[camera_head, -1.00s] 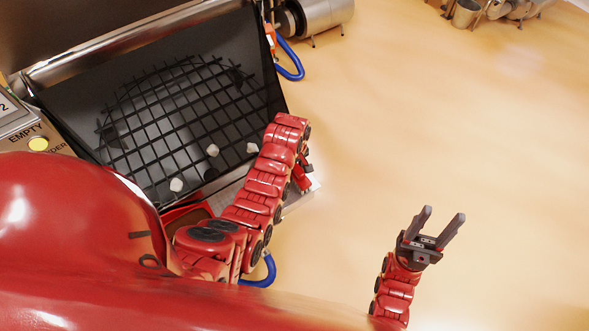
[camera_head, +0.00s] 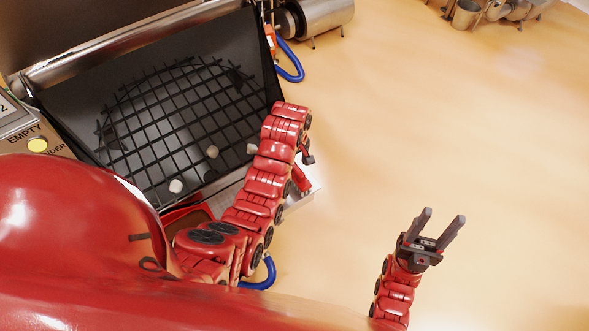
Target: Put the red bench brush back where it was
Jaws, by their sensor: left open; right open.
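A small red piece (camera_head: 302,180), apparently the bench brush, shows at the right end of the pale ledge along the hopper's front edge. My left arm hides part of it, so its full shape cannot be told. My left gripper (camera_head: 307,157) is mostly hidden behind its own arm; a dark fingertip shows just above the red piece, with a small gap in the picture. It is open and appears empty. My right gripper (camera_head: 440,229) is open and empty over the tan floor at the right, fingers pointing up in the picture.
The hopper's black grid (camera_head: 165,120) has several white lumps (camera_head: 176,186) near its front. A red-rimmed tray (camera_head: 174,214) lies below the ledge. A blue hose (camera_head: 290,72) and steel cylinder (camera_head: 322,15) stand at the top. The floor (camera_head: 450,120) at right is clear.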

